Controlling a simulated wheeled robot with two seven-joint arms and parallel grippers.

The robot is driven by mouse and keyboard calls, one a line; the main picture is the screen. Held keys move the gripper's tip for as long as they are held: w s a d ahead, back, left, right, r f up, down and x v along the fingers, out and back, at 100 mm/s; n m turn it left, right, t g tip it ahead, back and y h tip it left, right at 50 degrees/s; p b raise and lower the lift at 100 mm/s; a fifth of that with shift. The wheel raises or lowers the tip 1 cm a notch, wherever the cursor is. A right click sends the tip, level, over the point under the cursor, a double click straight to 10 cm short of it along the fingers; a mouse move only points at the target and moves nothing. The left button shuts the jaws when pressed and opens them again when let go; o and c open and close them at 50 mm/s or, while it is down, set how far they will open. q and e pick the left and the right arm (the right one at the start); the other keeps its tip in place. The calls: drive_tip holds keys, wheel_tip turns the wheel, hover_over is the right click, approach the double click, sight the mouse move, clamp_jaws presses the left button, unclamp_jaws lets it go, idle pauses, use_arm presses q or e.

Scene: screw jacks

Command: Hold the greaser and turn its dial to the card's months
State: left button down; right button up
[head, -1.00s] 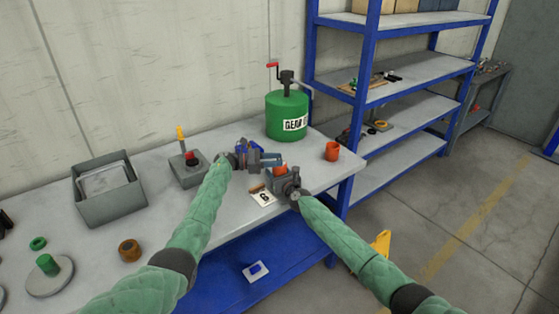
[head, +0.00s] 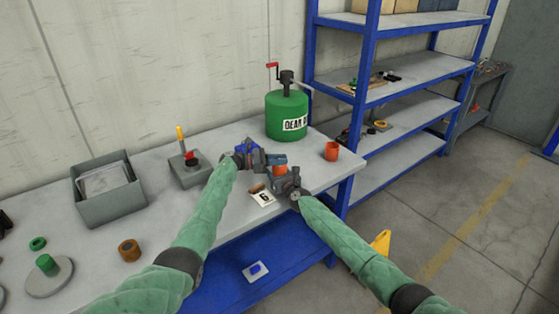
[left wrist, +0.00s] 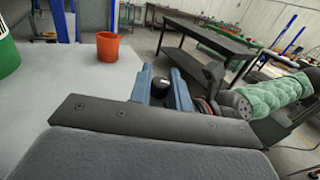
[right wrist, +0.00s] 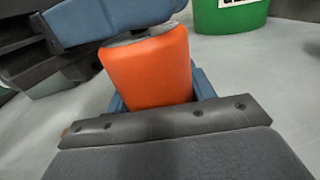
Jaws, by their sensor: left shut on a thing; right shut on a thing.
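The orange greaser (head: 280,171) is upright at the front right of the bench, and its orange body (right wrist: 150,72) fills the middle of the right wrist view. My right gripper (head: 283,180) is shut around this body, with blue fingers on both sides. My left gripper (head: 274,160) comes over the top from the left. In the left wrist view its blue fingers are shut on a black dial (left wrist: 161,88). The dial's marks cannot be read. The white card (head: 263,198) shows a dark figure that looks like 6 and lies just in front of the greaser.
A green drum (head: 287,115) with a crank pump stands behind. An orange cup (head: 332,151) is to the right. The bench edge is close in front.

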use_arm(q)
drive_tip(key=shift+a+n+t, duration=0.2)
drive_tip(key=shift+n+t, duration=0.1)
drive_tip(key=shift+t, duration=0.2)
drive_tip(key=shift+f+t, duration=0.1)
drive_tip(key=shift+t, duration=0.3)
drive_tip(key=n+t+y, duration=0.1)
drive_tip(key=n+t, duration=0.1)
drive_tip(key=n+t+y, duration=0.1)
drive_tip(key=n+t, duration=0.1)
drive_tip(key=t, duration=0.1)
drive_tip(key=shift+d+y, duration=0.1)
drive_tip(key=shift+y, duration=0.2)
use_arm(e)
drive_tip(key=shift+r, duration=0.1)
use_arm(q)
drive_tip(key=shift+n+t+y, duration=1.8)
drive_tip(key=shift+t, duration=0.4)
drive_tip(key=c, duration=1.3)
unclamp_jaws()
drive_tip(key=shift+c, duration=0.2)
drive_tip(key=shift+s, duration=0.1)
drive_tip(key=v, duration=1.1)
drive_tip(key=shift+s, duration=0.4)
